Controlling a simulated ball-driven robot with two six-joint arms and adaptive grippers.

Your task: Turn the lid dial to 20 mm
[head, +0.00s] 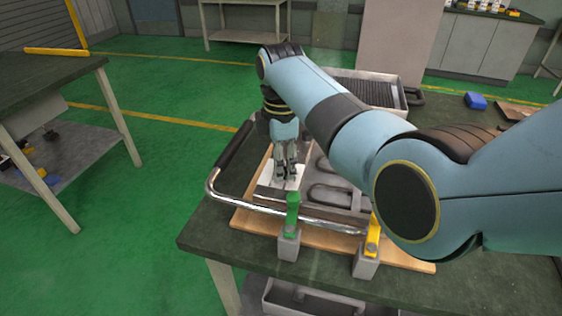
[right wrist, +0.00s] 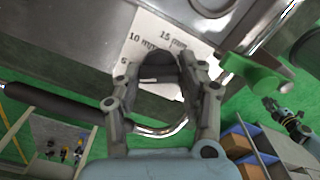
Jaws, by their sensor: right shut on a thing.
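The dark dial (right wrist: 158,66) sits on a white scale plate (right wrist: 146,38) in the right wrist view. The plate shows "10 mm" and "15 mm"; other marks are hidden or cut off by my fingers. My right gripper (right wrist: 160,82) is shut on the dial, a finger on each side. In the head view my right gripper (head: 288,180) points down at the white plate (head: 266,178), and the dial is hidden behind the fingers. What looks like my left gripper (right wrist: 284,113) shows small at the right of the wrist view; its jaws are unclear.
A chrome bar with a black grip (head: 236,146) runs around the device's left and front. A green clamp (head: 292,215) and a yellow clamp (head: 373,235) stand at the board's front edge. A blue object (head: 475,100) lies at the table's back right.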

